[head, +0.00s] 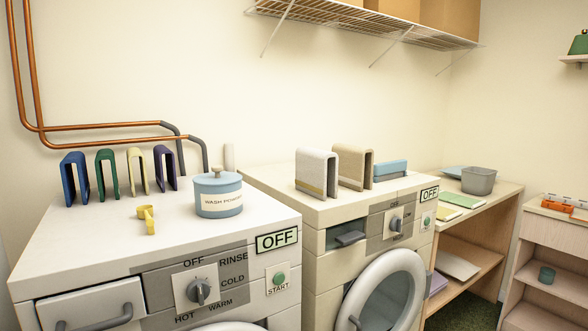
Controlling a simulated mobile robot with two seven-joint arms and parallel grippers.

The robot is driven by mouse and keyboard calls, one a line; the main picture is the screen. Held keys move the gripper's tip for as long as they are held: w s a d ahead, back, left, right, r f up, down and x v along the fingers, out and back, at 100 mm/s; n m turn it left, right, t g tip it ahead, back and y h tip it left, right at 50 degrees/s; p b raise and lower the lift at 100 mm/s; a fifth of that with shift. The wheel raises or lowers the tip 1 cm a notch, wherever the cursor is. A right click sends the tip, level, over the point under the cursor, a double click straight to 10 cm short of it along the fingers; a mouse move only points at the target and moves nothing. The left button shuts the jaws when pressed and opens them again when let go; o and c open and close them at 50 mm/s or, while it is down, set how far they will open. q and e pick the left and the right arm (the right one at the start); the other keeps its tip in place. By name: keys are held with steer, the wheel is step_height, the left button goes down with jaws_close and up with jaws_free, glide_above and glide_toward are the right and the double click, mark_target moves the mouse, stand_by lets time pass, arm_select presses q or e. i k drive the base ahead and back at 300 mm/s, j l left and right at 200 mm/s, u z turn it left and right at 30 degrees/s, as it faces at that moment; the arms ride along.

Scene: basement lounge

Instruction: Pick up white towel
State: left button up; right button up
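A white towel (316,172), folded over into an upright arch with a tan stripe low on its front, stands on top of the right-hand machine (328,209). A beige towel (353,166) of similar shape stands just to its right. A blue folded cloth or block (391,169) lies to the right of the beige one. Neither of my grippers shows in the head view, so nothing is seen touching the white towel.
A left-hand machine (130,235) bears several coloured arches, a yellow scoop (147,219) and a wash powder tub (218,195). A wire shelf (365,21) with boxes hangs above. A wooden table (497,189) with a grey bin (479,181) stands right. The right-hand machine's round door (417,271) appears ajar.

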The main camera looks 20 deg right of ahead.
mark_target(316, 170)
steer(key=i+l+u, duration=0.15)
steer(key=l, duration=0.2)
steer(key=l+u, duration=0.2)
steer(key=l, duration=0.15)
steer(key=i+l+u, duration=0.1)
steer(key=l, duration=0.4)
steer(key=i+l+u, duration=0.1)
steer(key=l, duration=0.45)
steer(key=i+l+u, duration=0.1)
steer(key=l, duration=0.4)
steer(key=i+l, duration=0.1)
steer(key=l, duration=1.45)
steer(key=i+l+u, duration=0.1)
steer(key=l, duration=0.65)
